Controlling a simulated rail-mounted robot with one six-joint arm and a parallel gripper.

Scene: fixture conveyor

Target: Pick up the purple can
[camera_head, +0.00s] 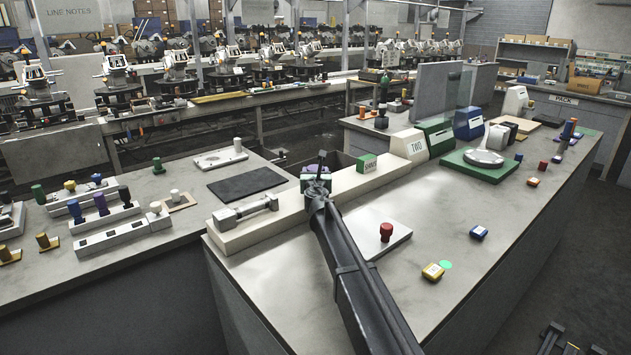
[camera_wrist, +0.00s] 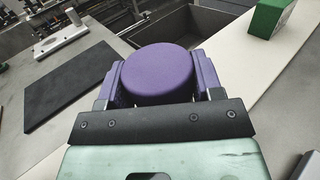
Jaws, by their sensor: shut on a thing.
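The purple can (camera_wrist: 158,72) sits between the two fingers of my gripper (camera_wrist: 158,88) in the wrist view. The fingers touch it on both sides, and its round flat top faces the camera. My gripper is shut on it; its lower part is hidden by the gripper. In the head view my gripper (camera_head: 317,182) is over the long cream ledge (camera_head: 290,213), and the can is mostly hidden there by my arm. I cannot tell whether the can is resting on the ledge or lifted.
A green box (camera_wrist: 270,17) stands on the ledge to the right, and a grey bin (camera_wrist: 185,32) opens behind. A black mat (camera_wrist: 68,85) lies left.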

